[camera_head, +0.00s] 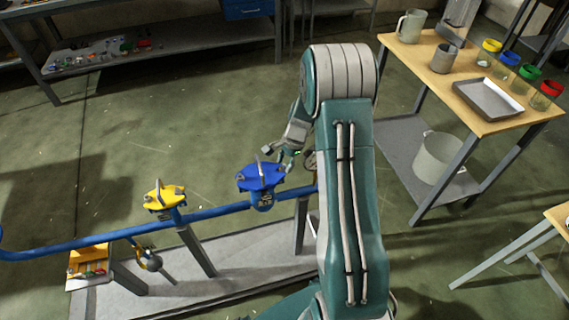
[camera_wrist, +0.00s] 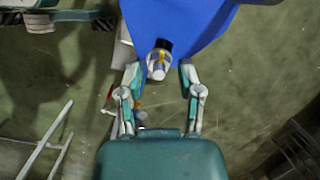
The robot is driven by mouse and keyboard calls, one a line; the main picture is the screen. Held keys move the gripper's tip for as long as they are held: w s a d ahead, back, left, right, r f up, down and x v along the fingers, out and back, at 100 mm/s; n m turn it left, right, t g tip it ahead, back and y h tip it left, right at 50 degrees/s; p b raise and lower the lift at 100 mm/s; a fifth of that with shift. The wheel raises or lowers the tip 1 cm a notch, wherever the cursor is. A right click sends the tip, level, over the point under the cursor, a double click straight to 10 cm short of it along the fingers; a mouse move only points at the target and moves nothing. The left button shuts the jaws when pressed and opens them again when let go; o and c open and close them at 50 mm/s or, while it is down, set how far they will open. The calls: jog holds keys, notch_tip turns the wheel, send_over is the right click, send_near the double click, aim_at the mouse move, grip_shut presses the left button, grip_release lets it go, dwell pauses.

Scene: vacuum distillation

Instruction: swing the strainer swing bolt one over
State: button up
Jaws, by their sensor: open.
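The blue strainer body (camera_head: 262,199) sits on the blue pipe, with its flat blue lid (camera_head: 262,177) on top. The lid also fills the top of the wrist view (camera_wrist: 185,22). A swing bolt (camera_wrist: 158,72) with a pale rounded end and a dark part behind it shows at the lid's edge. My gripper (camera_wrist: 159,67) is open, one finger on each side of this bolt, with gaps visible between them. In the head view my gripper (camera_head: 287,158) is at the lid's far right edge, and this bolt is hard to make out there.
A yellow-lidded fitting (camera_head: 165,196) stands on the same blue pipe (camera_head: 100,239) to the left. A small gauge (camera_head: 310,160) is close to my gripper. A wooden-topped table (camera_head: 487,117) with jars and a tray stands at right. Green floor lies open behind the pipe.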

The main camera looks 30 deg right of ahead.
jog(key=v, duration=1.1)
jog(key=shift+r, duration=0.25)
jog(key=shift+d, duration=0.15)
jog(key=shift+w, duration=0.1)
grip_shut()
jog(key=w+a+f+n+g+h, duration=0.1)
jog(key=w+a+n+g+h, duration=0.25)
jog(key=n, duration=1.05)
jog(key=w+a+f+n+g+h, duration=0.15)
jog(key=a+n+h, duration=0.35)
jog(key=n, duration=0.8)
jog(key=shift+y, duration=0.45)
jog(key=x, duration=0.9)
jog(key=shift+w+a+f, duration=0.1)
jog(key=shift+a+f, duration=0.2)
jog(key=shift+f, duration=0.2)
